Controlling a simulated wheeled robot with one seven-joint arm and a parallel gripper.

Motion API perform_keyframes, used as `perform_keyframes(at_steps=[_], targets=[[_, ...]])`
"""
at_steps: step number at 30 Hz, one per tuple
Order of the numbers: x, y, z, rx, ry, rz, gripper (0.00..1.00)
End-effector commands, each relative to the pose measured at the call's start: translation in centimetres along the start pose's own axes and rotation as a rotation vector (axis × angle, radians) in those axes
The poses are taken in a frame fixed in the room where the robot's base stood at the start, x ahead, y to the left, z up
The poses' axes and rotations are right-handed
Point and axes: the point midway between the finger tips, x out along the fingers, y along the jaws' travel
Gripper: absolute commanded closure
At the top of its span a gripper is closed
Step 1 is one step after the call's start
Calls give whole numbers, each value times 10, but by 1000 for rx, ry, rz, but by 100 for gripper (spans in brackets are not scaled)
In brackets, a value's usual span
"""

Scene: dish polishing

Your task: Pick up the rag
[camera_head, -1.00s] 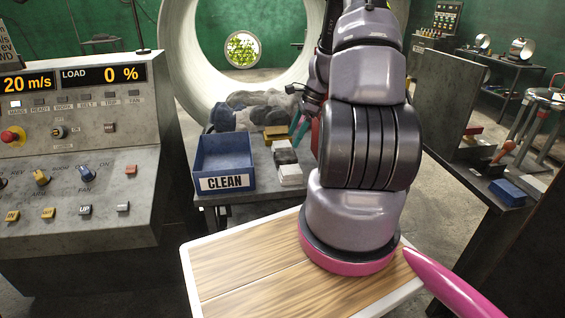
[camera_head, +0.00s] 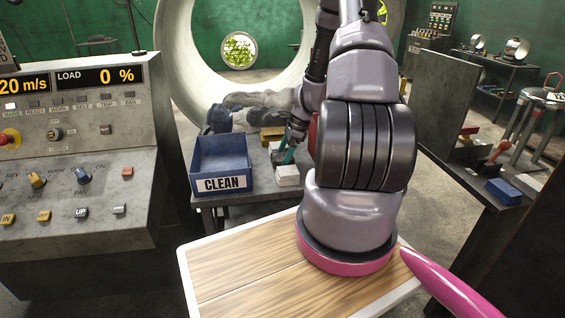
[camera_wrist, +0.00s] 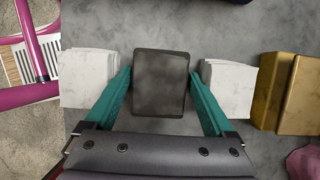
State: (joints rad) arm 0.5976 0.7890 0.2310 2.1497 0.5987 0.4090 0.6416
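A dark grey, flat-topped piece (camera_wrist: 161,85) lies between my fingertips in the wrist view; it may be a folded rag. White folded stacks lie on either side of it, one at left (camera_wrist: 87,78) and one at right (camera_wrist: 230,88). A white stack also shows at the table's front edge in the head view (camera_head: 287,175). My gripper (camera_wrist: 160,73) is open, with teal fingers along both sides of the dark piece. I cannot tell whether they touch it. In the head view my gripper (camera_head: 286,154) is low over the table and hides most of the dark piece.
A blue bin labelled CLEAN (camera_head: 222,183) stands left of the stacks. Gold blocks (camera_wrist: 297,95) lie right of the right white stack. Grey cloth-like rolls (camera_head: 252,112) lie behind on the table. A control panel (camera_head: 75,180) stands at left.

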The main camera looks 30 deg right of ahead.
Motion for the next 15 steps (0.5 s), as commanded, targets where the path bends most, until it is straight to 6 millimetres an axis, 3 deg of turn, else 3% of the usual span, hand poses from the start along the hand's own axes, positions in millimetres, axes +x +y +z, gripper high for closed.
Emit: perform_keyframes(at_steps=[1, 5, 15], targets=[[0, 0, 0, 0, 0, 0, 33], [0, 0, 0, 0, 0, 0, 81], [-5, 0, 2, -1, 0, 0, 81]])
